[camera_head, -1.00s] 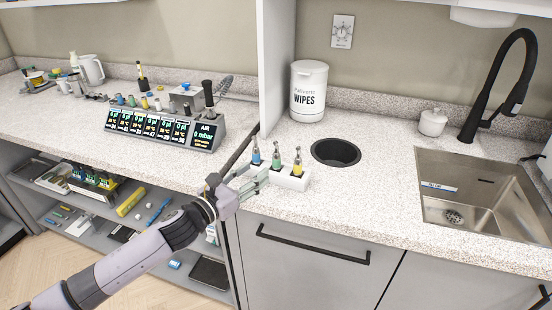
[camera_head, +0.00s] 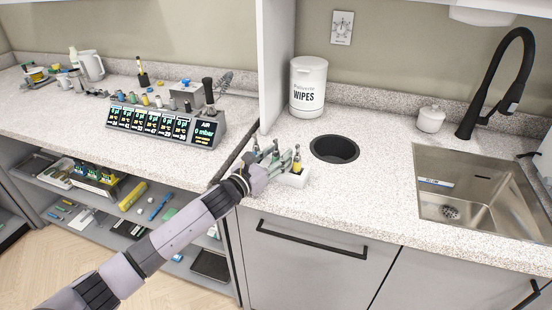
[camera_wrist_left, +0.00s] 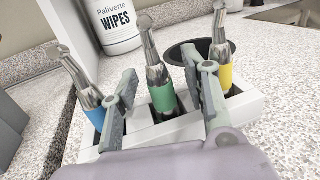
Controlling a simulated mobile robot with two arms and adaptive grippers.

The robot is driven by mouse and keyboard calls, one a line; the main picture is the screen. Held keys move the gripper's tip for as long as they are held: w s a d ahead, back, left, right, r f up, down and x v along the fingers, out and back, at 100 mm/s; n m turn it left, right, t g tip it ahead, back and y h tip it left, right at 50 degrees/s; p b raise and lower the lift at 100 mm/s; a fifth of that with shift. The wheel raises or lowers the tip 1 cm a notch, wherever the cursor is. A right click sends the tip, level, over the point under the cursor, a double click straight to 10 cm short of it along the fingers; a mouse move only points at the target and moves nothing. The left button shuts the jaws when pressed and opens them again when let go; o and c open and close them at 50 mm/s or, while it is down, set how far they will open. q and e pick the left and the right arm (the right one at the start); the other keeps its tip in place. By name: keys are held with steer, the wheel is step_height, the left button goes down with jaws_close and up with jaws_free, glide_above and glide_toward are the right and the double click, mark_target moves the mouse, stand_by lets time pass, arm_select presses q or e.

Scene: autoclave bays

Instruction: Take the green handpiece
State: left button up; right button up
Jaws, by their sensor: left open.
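The green handpiece (camera_wrist_left: 162,97) stands upright in the middle of a white holder (camera_wrist_left: 250,106), seen in the left wrist view. Its silver head points up. A blue-banded handpiece (camera_wrist_left: 90,100) stands to its left and a yellow-banded one (camera_wrist_left: 221,66) to its right. My left gripper (camera_wrist_left: 168,90) is open, with one finger on each side of the green handpiece; I cannot tell whether either finger touches it. In the head view the left gripper (camera_head: 283,160) is at the white holder (camera_head: 291,179) and hides much of the handpieces. My right gripper is not in view.
A round black opening (camera_head: 334,149) is in the counter just right of the holder. A white wipes tub (camera_head: 308,88) stands behind, beside a white upright panel (camera_head: 275,62). A sink (camera_head: 470,195) is at the right. The counter between is clear.

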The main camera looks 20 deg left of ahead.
arm_select(q)
steer(key=shift+c, duration=0.2)
jaws_close()
stand_by(0.5)
